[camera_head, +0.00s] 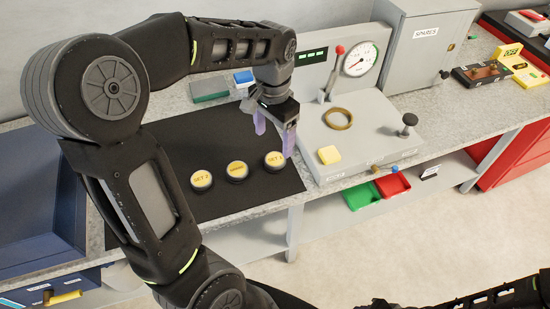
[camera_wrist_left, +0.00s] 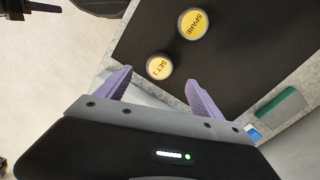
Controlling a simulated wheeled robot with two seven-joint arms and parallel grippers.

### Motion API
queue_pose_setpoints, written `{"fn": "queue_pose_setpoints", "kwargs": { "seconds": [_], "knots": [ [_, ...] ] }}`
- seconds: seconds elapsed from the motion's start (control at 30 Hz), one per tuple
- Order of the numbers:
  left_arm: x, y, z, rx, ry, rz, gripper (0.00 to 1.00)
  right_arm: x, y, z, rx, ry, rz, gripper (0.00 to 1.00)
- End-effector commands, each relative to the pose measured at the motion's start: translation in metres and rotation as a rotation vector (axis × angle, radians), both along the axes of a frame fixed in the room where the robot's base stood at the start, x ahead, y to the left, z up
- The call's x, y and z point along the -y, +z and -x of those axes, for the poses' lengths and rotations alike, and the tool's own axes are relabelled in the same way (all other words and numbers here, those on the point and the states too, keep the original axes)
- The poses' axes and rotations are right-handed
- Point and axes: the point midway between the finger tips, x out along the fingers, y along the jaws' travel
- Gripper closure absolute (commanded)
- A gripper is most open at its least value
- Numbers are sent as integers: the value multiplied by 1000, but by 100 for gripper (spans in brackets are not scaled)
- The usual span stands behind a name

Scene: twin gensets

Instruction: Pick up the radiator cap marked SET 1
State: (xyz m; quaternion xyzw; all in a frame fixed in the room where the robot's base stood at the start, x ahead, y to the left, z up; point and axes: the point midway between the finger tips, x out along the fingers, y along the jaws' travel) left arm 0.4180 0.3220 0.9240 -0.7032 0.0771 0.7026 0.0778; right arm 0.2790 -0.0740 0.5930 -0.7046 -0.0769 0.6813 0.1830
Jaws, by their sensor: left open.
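The SET 1 radiator cap (camera_head: 274,159) is a round yellow-topped cap with a dark rim. It lies at the right end of a row of three caps on a black mat (camera_head: 240,204). In the left wrist view the SET 1 cap (camera_wrist_left: 159,66) shows just beyond and between the fingertips, apart from them. My left gripper (camera_head: 274,134) is open and empty, its purple fingers above the mat close behind the cap; it also shows in the left wrist view (camera_wrist_left: 158,77).
The SPARE cap (camera_head: 237,170) and SET 2 cap (camera_head: 201,179) lie left of SET 1. A blue tray (camera_head: 35,200) is at the left.

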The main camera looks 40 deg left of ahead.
Motion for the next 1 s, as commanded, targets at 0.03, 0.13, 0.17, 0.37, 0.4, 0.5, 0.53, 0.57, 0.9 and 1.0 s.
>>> {"fn": "queue_pose_setpoints", "kwargs": {
  "seconds": [0.03, 0.13, 0.17, 0.37, 0.4, 0.5, 0.53, 0.57, 0.9, 1.0],
  "knots": [
    [0, -1, 0, -1, 0, 0, 23, 0, 0, 0, 0, 0, 0, 64],
    [0, -9, 0, -2, 1, 1, 23, 0, 0, 0, 0, 0, 0, 64],
    [0, -12, 0, -3, 1, 0, 23, 0, 0, 0, 0, 0, 0, 64],
    [0, -27, 0, 0, 1, 0, 23, 0, 0, 0, 1, 0, 0, 64],
    [0, -27, -1, 0, 1, 0, 23, 0, 0, 0, 1, 0, 0, 64],
    [0, -27, -1, 0, 1, 0, 23, 0, 0, 0, 1, 1, 0, 64],
    [0, -27, -1, 0, 1, 0, 23, 0, 0, 0, 1, 1, 0, 64],
    [0, -27, -1, 0, 1, 0, 23, 0, 0, 0, 1, 1, 0, 64],
    [2, -60, -4, -5, 0, 0, 23, 0, 6, 0, 0, 1, 0, 64],
    [1, -73, -4, -4, 1, 0, 23, 0, 5, 0, 0, 1, 0, 64]
  ]
}}
